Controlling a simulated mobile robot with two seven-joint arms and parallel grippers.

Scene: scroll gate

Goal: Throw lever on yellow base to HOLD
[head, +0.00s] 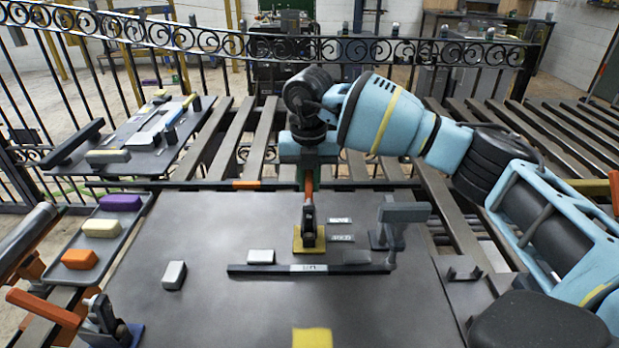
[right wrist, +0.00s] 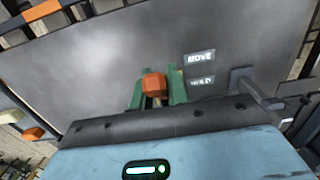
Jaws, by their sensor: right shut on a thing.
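The lever (head: 309,212) stands about upright on its yellow base (head: 297,247) in the middle of the dark panel. Its orange handle (right wrist: 154,84) sits between the green fingers of my right gripper (right wrist: 158,88) in the right wrist view. In the head view my right gripper (head: 308,182) is above the base, shut on the handle. Two small labels lie to the right of the lever. My left gripper is not in view.
A grey-handled lever (head: 403,212) stands close on the right. Another lever with an orange handle (head: 42,306) is at the front left. Grey blocks and a dark rail (head: 240,269) lie before the yellow base. A tray (head: 62,245) with coloured blocks is at the left.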

